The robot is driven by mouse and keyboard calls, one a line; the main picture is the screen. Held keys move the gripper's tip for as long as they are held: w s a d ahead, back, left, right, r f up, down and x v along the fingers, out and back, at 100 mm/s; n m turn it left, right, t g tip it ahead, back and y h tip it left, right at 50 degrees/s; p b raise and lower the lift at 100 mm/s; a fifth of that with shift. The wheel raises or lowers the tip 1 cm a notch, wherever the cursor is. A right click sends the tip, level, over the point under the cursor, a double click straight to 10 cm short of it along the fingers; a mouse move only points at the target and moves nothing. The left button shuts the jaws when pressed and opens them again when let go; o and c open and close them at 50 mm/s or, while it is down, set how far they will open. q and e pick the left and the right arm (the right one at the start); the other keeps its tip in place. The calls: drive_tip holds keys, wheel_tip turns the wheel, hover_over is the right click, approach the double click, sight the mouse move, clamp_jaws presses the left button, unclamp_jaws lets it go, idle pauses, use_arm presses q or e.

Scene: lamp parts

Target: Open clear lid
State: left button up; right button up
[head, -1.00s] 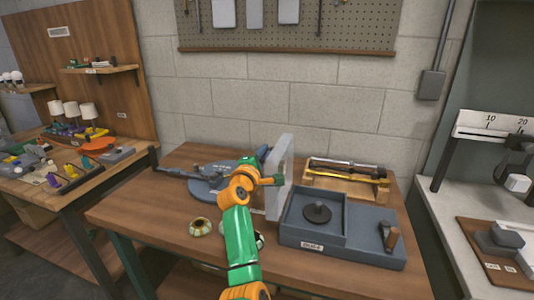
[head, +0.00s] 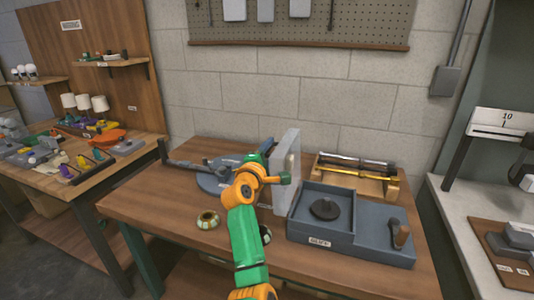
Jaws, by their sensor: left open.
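The clear lid (head: 291,171) is a pale, see-through panel standing upright at the left edge of the dark grey box (head: 318,240). The box's left compartment is uncovered and holds a round black part (head: 325,208) with a short post. My left gripper (head: 285,179) is at the lid's upper part, in front of its face and overlapping it in the view. Its jaws are open, but the fingers are small and I cannot tell whether they touch the lid. My right gripper is not in view.
A wooden rack with rods (head: 355,172) stands behind the box. A blue-grey round-based device (head: 215,180) and small ringed parts (head: 208,219) are left of the lid. The table's front left is clear.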

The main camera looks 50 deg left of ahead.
sight(281, 169)
use_arm(q)
drive_tip(key=v, duration=0.5)
drive_tip(key=shift+s+b, duration=0.25)
drive_tip(key=shift+b, duration=0.1)
drive_tip(key=p+v, duration=0.2)
drive_tip(key=v, duration=0.6)
